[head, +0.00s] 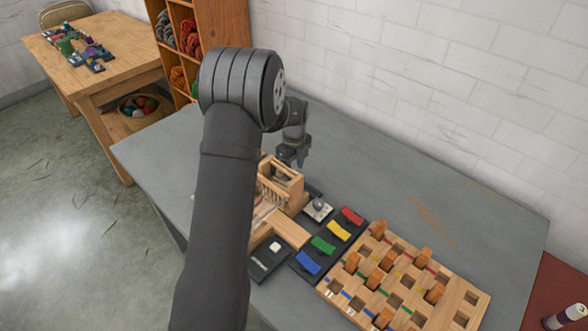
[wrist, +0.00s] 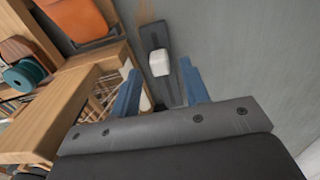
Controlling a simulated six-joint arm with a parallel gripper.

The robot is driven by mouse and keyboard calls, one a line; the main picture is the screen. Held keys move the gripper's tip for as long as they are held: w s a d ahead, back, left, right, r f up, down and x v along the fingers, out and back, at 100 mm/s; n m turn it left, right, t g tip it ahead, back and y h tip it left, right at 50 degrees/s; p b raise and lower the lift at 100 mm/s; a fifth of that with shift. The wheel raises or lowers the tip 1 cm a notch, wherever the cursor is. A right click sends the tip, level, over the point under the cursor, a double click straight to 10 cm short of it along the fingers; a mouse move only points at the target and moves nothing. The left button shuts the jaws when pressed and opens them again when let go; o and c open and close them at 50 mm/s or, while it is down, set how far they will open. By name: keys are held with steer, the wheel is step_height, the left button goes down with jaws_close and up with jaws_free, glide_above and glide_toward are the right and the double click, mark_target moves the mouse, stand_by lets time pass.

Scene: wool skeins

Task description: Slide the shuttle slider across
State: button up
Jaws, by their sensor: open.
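The slider's white knob (wrist: 159,64) sits on a dark grey track (wrist: 154,35) in the wrist view. The track lies on the grey table beside a wooden loom frame. My gripper (wrist: 161,88) is open, with its blue fingers spread either side of the track. The knob shows between and slightly beyond the fingertips, and no grip on it is visible. In the head view my gripper (head: 294,160) hangs behind the small wooden loom (head: 282,183). The knob cannot be made out there.
The loom frame (wrist: 88,75) is close to my left finger in the wrist view. Red (head: 352,216), yellow (head: 339,231), green (head: 323,245) and blue (head: 307,263) pieces stand before a wooden pegboard (head: 465,298). The table (head: 400,165) is clear toward the wall.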

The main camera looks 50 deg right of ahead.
steer(key=shift+f, duration=0.75)
jaws_close()
steer(key=s, duration=0.9)
jaws_free()
step_height(320, 180, up, 18)
steer(key=shift+f, duration=0.25)
steer(key=shift+f, duration=0.15)
